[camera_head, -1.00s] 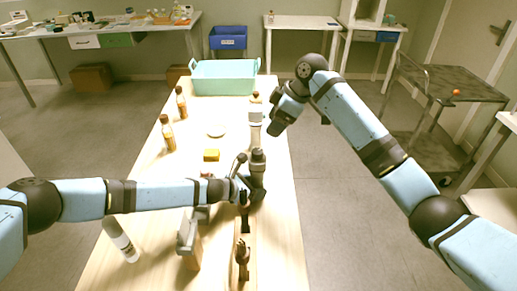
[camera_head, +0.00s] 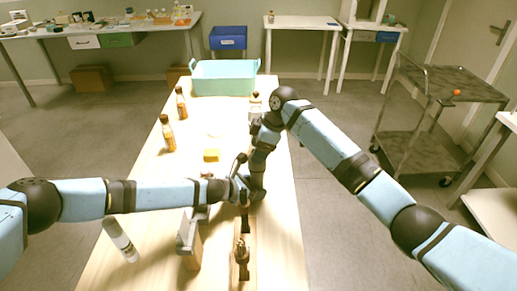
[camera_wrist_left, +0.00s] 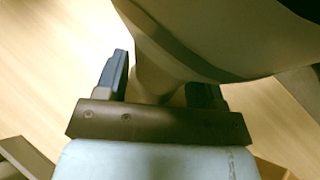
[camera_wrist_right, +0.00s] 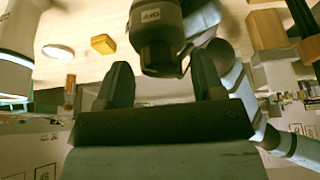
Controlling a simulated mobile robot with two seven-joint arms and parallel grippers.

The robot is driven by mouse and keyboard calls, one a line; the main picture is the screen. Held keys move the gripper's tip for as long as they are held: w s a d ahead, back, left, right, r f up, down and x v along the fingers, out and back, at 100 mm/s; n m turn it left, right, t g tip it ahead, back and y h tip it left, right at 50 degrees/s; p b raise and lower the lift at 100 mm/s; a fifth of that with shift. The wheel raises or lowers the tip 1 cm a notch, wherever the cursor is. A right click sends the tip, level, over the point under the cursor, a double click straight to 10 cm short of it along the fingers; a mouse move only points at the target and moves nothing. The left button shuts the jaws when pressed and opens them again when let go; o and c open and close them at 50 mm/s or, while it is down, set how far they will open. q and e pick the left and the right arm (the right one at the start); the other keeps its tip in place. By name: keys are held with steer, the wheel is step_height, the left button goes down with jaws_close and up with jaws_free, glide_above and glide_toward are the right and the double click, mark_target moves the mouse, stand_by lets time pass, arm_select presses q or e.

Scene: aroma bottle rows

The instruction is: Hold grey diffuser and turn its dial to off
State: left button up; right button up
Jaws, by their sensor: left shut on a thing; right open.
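The grey diffuser (camera_head: 257,190) stands on the wooden table, mostly hidden by my grippers in the head view. My left gripper (camera_head: 241,190) is shut on its body from the left. In the left wrist view the fingers (camera_wrist_left: 160,85) sit on both sides of a grey-beige part. My right gripper (camera_head: 259,168) is over the diffuser's top. In the right wrist view its open fingers (camera_wrist_right: 163,75) point at the dark round dial (camera_wrist_right: 157,38), which shows a small light label. The dial lies just beyond the fingertips; whether they touch it I cannot tell.
Amber bottles (camera_head: 167,133) line the left edge. A yellow block (camera_head: 211,155) and a white-capped bottle (camera_head: 255,104) are farther back, before a teal crate (camera_head: 225,86). A white bottle (camera_head: 120,240), a grey-topped stand (camera_head: 190,240) and a dark brown object (camera_head: 242,252) are nearer.

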steer(key=shift+f, duration=0.2)
steer(key=c, duration=0.9)
steer(key=m+t, duration=0.1)
steer(key=m, duration=0.3)
steer(key=shift+m+t, duration=0.4)
steer(key=o, duration=0.9)
steer(key=shift+s+r, duration=0.1)
steer(key=v, duration=1.2)
steer(key=shift+a, duration=0.2)
steer(key=shift+r, duration=0.1)
